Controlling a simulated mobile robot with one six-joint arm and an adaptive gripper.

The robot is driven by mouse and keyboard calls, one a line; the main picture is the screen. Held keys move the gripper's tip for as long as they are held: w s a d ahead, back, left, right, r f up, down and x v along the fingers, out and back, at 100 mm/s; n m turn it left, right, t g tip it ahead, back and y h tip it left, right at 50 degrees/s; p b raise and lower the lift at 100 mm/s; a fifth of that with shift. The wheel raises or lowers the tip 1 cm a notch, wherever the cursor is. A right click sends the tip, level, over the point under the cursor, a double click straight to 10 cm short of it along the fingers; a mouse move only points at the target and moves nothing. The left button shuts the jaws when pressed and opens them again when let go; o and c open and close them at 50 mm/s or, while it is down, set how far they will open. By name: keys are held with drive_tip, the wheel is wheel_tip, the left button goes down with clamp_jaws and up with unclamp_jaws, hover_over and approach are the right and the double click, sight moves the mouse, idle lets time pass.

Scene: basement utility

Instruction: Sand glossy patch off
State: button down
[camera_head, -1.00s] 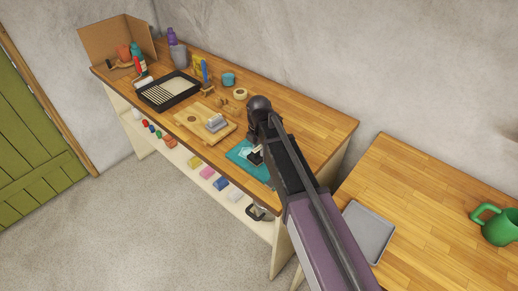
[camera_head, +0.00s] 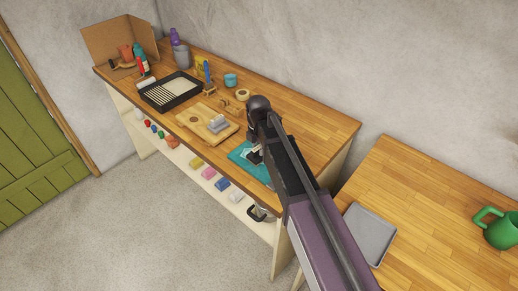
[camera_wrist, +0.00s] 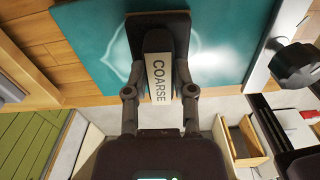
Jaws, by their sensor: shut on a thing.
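A teal panel (camera_head: 240,153) lies flat on the workbench near its front edge; it fills the upper part of the wrist view (camera_wrist: 225,60). My gripper (camera_wrist: 160,92) is shut on a dark-backed sanding block (camera_wrist: 158,75) with a pale label reading COARSE. The block is over the panel and appears to be on its surface. Pale curved outlines of a glossy patch (camera_wrist: 113,62) show beside the block; the block hides the patch's middle. In the head view my arm covers much of the panel's right side.
A wooden board (camera_head: 192,118) with a grey block (camera_head: 218,124) lies left of the panel. Behind are a tape roll (camera_head: 243,94), a blue cup (camera_head: 230,80) and a black paint tray (camera_head: 171,92). A grey tray (camera_head: 370,235) lies on the nearer table.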

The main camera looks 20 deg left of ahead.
drive_tip(key=shift+s+d, duration=0.3)
drive_tip(key=shift+d, duration=0.3)
drive_tip(key=shift+s+d, duration=0.25)
drive_tip(key=shift+d, duration=0.3)
drive_tip(key=shift+f, duration=0.1)
drive_tip(key=shift+a, duration=0.1)
drive_tip(key=shift+w+a, duration=0.3)
drive_tip(key=shift+a, duration=0.2)
drive_tip(key=shift+w+a, duration=0.25)
drive_tip(key=shift+a, duration=0.3)
drive_tip(key=shift+s+d, duration=0.3)
drive_tip(key=shift+d, duration=0.3)
drive_tip(key=shift+s+d, duration=0.3)
drive_tip(key=shift+d, duration=0.25)
